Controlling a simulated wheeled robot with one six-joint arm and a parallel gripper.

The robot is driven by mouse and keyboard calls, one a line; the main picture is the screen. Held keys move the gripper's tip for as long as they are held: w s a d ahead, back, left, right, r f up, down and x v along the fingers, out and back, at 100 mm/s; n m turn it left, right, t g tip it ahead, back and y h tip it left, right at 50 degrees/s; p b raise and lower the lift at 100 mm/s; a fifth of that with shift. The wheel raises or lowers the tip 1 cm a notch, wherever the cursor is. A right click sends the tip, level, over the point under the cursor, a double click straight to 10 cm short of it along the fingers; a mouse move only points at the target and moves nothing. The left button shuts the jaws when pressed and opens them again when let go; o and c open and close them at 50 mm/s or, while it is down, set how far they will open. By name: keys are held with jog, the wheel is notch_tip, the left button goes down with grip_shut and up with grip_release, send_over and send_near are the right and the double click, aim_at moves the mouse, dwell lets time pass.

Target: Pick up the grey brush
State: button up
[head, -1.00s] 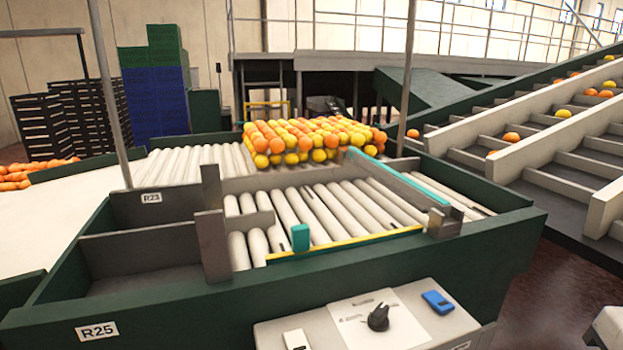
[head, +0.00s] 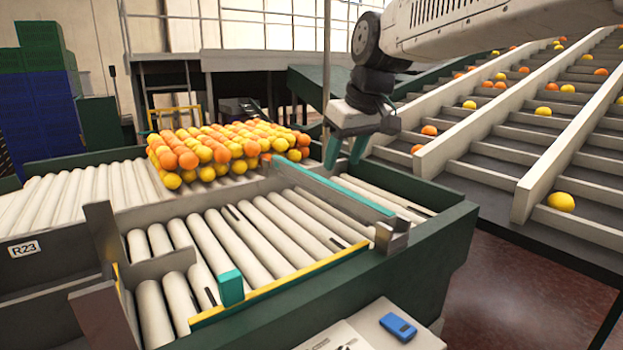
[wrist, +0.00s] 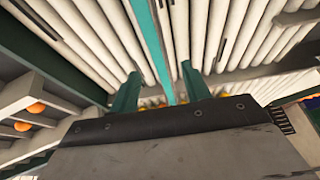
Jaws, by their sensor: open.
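I cannot make out a grey brush in either current view. My gripper (head: 346,152) is at the upper middle of the head view, its two green fingers apart and empty. It hangs near the teal-topped divider (head: 345,190) of the roller table, just right of the fruit pile. In the wrist view my gripper (wrist: 160,72) shows its fingers apart, with the teal strip (wrist: 152,45) running between them in the picture and white rollers (wrist: 90,30) on both sides. Nothing is between the fingers that I can see as held.
A pile of oranges and yellow fruit (head: 225,150) sits on the rollers at the back. A blue device (head: 398,326) lies on the front control box. A teal block (head: 230,288) stands at the yellow-edged rail. Sloped fruit conveyors (head: 480,140) rise at right.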

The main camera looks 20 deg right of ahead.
aim_at(331, 185)
jog(key=x, duration=0.4)
jog(key=w+x, duration=0.1)
jog(key=x, duration=0.3)
jog(key=shift+d+r, duration=0.15)
jog(key=shift+r, duration=0.1)
jog(key=shift+c, duration=0.4)
grip_shut()
